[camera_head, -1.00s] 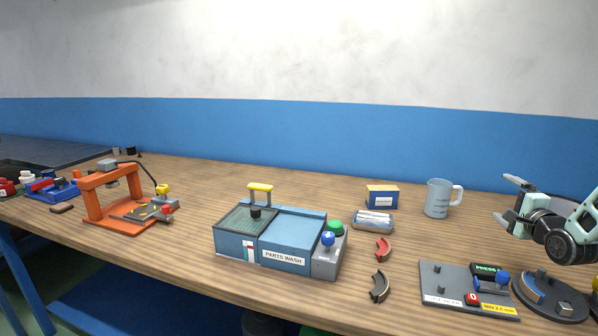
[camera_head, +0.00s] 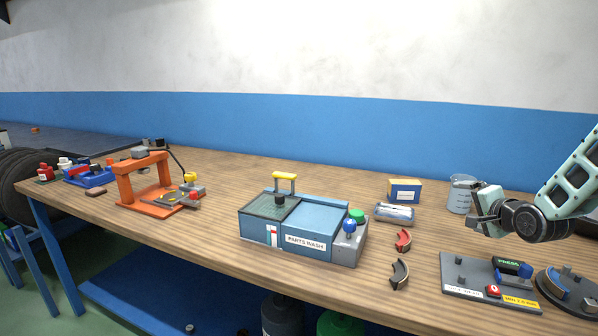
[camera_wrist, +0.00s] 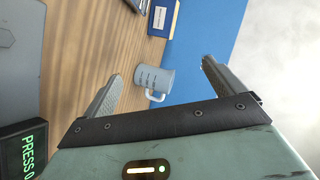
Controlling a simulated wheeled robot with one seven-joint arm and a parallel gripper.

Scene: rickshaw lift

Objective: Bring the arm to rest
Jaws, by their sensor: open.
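My gripper (camera_head: 480,222) is at the right of the head view, held above the bench and in front of the grey measuring jug (camera_head: 462,194). In the wrist view my gripper (camera_wrist: 160,85) has its two fingers wide apart with nothing between them touching either one. The jug also shows in the wrist view (camera_wrist: 155,80), beyond the fingers on the bench. My arm comes in from the right edge of the head view.
The wooden bench (camera_head: 330,187) carries a blue parts washer (camera_head: 300,240), an orange press frame (camera_head: 140,180), a grey gauge plate (camera_head: 470,280) and a round dark fixture (camera_head: 570,290). Two curved shoes, red (camera_head: 403,240) and dark (camera_head: 399,274), lie beside the washer. A blue box (camera_head: 405,191) stands behind.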

